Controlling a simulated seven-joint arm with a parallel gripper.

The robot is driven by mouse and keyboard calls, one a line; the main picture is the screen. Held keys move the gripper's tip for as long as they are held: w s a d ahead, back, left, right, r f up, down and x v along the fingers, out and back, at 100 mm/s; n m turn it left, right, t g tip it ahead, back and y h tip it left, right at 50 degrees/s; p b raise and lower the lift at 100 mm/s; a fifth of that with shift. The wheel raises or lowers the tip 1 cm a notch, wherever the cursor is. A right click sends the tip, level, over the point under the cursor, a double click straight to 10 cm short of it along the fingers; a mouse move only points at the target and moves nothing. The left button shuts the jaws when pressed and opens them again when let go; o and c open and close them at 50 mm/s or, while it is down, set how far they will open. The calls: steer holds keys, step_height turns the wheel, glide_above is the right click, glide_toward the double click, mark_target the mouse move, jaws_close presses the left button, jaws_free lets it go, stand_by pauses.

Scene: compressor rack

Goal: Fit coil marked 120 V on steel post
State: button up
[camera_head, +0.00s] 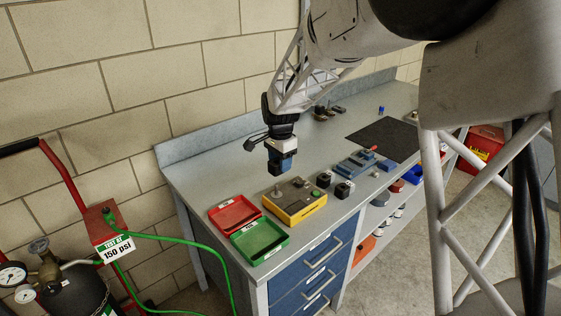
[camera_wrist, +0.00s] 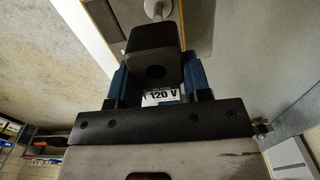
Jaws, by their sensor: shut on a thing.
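My gripper (camera_head: 281,163) is shut on a black coil (camera_wrist: 150,66), which shows between its blue fingers in the wrist view. A white label reading 120 V (camera_wrist: 162,96) shows by the coil, between the fingers. The coil has a dark round hole in its visible face. The steel post (camera_head: 277,191) stands on the left part of a yellow box (camera_head: 296,203) on the bench. The post (camera_wrist: 157,9) also shows at the top of the wrist view, beyond the coil. The held coil is in the air above the bench, apart from the post.
A red tray (camera_head: 234,214) and a green tray (camera_head: 262,241) lie left of and in front of the yellow box. Two small dark blocks (camera_head: 324,179) (camera_head: 344,190) stand to its right. Farther right are a blue device (camera_head: 355,164) and a black mat (camera_head: 383,138).

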mark_target(280, 192)
steer(key=shift+f, duration=0.1)
steer(key=shift+f, duration=1.85)
steer(key=shift+f, duration=0.9)
steer(key=shift+f, duration=1.15)
steer(key=shift+f, duration=0.4)
steer(key=o, duration=1.5)
